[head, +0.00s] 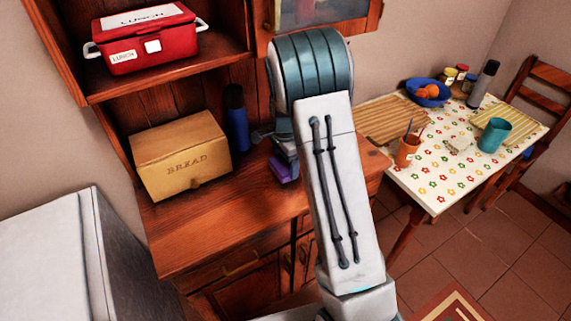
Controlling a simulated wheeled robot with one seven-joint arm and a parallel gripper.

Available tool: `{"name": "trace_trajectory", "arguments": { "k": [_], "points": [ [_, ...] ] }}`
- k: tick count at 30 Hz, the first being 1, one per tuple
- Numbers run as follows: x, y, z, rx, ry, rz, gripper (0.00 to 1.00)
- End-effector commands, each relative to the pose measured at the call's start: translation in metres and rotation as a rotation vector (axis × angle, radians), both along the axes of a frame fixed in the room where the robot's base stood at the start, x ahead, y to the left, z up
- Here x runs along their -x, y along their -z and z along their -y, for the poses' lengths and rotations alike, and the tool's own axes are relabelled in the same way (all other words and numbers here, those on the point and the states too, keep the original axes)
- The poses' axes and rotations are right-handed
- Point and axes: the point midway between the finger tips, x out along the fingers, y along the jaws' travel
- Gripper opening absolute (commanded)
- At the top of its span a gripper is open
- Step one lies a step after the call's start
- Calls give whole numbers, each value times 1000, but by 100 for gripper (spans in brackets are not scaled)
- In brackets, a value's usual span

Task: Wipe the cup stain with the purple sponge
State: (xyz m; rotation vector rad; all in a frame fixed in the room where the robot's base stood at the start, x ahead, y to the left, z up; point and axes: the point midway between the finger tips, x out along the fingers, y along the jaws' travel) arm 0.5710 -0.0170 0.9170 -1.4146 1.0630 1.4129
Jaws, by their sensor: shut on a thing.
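The purple sponge (284,169) is at the wooden counter, just left of my arm and partly hidden behind it. My gripper (283,158) is at the sponge and shut on it, though its fingers are mostly hidden by my arm. I cannot tell whether the sponge touches the counter. No cup stain can be made out. A teal cup (494,135) stands on the flowered table at the right.
A bread box (181,157) and a dark blue bottle (237,118) stand left of my gripper on the counter (225,225). A red lunch box (147,42) sits on the shelf above. The flowered table (432,180) holds a blue bowl (428,92) and an orange cup (408,151). The counter's front is clear.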

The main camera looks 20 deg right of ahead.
Motion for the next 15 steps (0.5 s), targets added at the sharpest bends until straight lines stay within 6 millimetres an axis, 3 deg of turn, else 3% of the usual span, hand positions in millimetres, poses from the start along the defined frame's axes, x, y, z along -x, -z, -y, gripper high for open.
{"name": "trace_trajectory", "arguments": {
  "k": [15],
  "points": [
    [0, -46, 6, 0, 11, 1, 55]
  ]
}}
